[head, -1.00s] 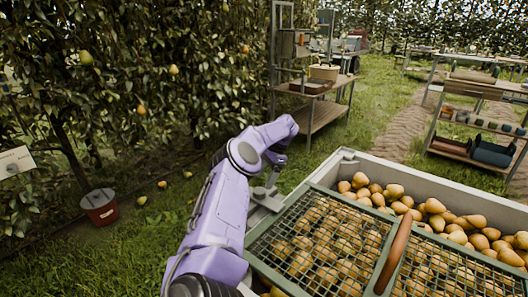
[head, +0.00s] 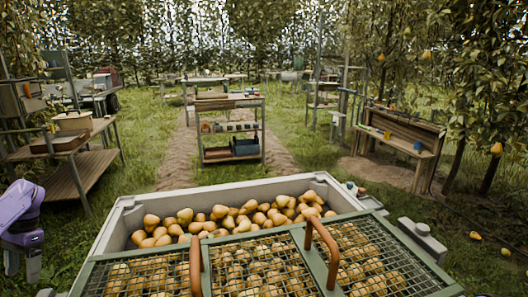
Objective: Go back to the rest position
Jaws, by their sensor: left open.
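My left gripper (head: 22,264) shows at the left edge of the head view, below the purple wrist of my left arm. It hangs pointing down, open, with nothing between its fingers. It is to the left of the large grey bin (head: 128,212) and apart from it. My right gripper is not in view.
The bin holds many pears (head: 240,215) under a green mesh lid (head: 318,262) with brown handles. Wooden benches stand at the left (head: 75,175) and right (head: 400,140). A shelf cart (head: 230,125) stands ahead on the path. Fallen pears (head: 475,236) lie on grass at right.

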